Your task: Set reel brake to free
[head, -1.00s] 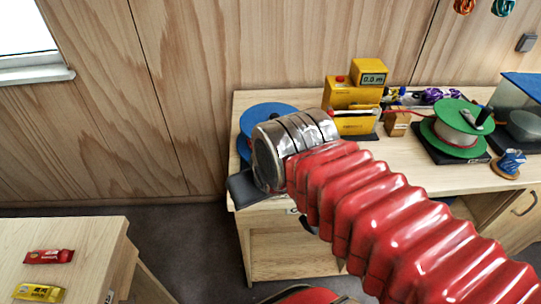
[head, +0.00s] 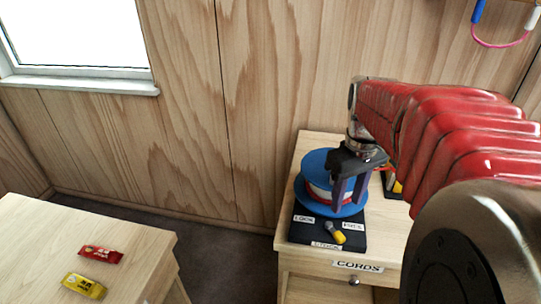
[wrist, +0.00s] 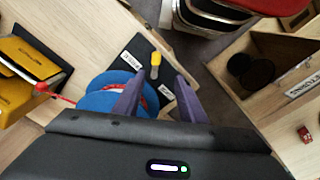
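The reel (head: 317,178) is a blue-flanged spool on a black base (head: 297,235) near the desk's front left corner. The brake lever (head: 340,238), grey with a yellow end, lies on the base in front of the spool. A LOCK label (head: 304,219) is to its left and a FREE label (head: 354,226) to its right. The lever's exact setting is unclear. My gripper (head: 349,194) points down over the right side of the spool, hiding part of it. In the wrist view my gripper (wrist: 160,76) is open and empty, with the lever (wrist: 154,72) showing between its fingers.
A yellow device (wrist: 28,58) with a red cord stands beside the reel. A drawer labelled CORDS (head: 357,265) is below the desk edge. An open wooden compartment (wrist: 285,65) shows in the wrist view. Red and yellow bars (head: 101,254) lie on the left table.

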